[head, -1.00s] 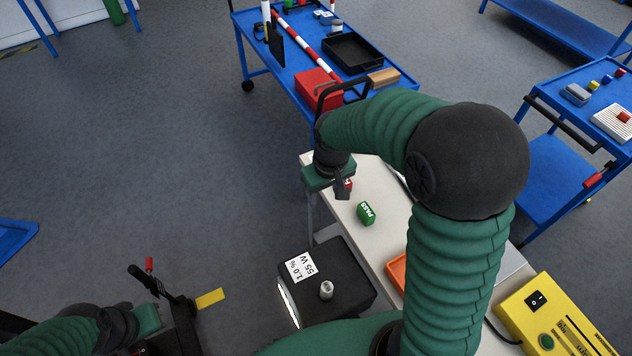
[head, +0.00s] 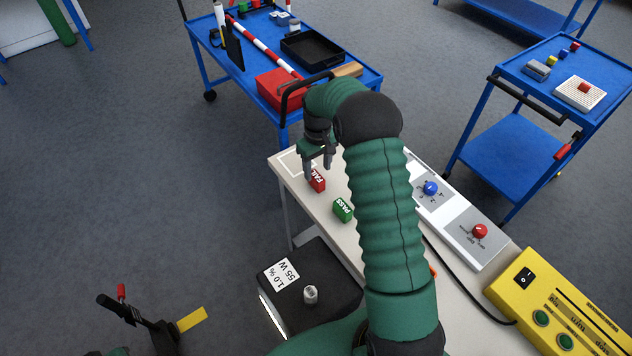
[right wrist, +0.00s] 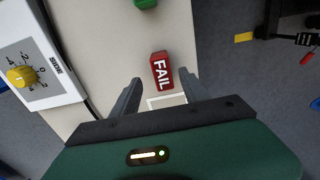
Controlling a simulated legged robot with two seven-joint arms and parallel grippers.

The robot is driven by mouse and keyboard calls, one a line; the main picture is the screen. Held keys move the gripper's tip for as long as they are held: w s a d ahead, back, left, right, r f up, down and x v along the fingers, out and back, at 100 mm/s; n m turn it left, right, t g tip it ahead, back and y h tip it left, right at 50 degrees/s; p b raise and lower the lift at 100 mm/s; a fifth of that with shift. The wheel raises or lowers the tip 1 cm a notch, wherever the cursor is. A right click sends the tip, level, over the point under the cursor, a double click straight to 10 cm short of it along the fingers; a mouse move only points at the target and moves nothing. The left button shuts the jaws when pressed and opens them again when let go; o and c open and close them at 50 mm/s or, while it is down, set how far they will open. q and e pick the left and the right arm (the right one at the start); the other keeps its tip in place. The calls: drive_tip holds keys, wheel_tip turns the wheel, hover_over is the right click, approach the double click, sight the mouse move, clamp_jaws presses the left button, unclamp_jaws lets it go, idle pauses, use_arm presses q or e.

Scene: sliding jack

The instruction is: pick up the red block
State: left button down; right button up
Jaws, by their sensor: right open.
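The red block (head: 317,182), marked FAIL, sits near the far left end of the light table (head: 355,230). My right gripper (head: 319,170) is open and empty, right by the block in the head view. In the right wrist view, the red block (right wrist: 161,70) shows just ahead of the gap between the two open fingers (right wrist: 161,92), apart from both in the picture. I cannot tell the exact height of the fingertips above it. Of my left arm only a green sliver shows at the bottom left, and its jaws are out of view.
A green PASS block (head: 343,211) stands close to the red one. A panel with knobs (head: 455,215) and a yellow box (head: 550,305) lie along the table. A blue cart (head: 262,70) stands beyond the table's end.

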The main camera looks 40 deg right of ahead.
sight(317, 176)
drive_tip(key=f, duration=0.5)
drive_tip(key=shift+w+a+f, duration=0.1)
drive_tip(key=shift+a+f, duration=0.05)
drive_tip(key=shift+a, duration=0.05)
clamp_jaws()
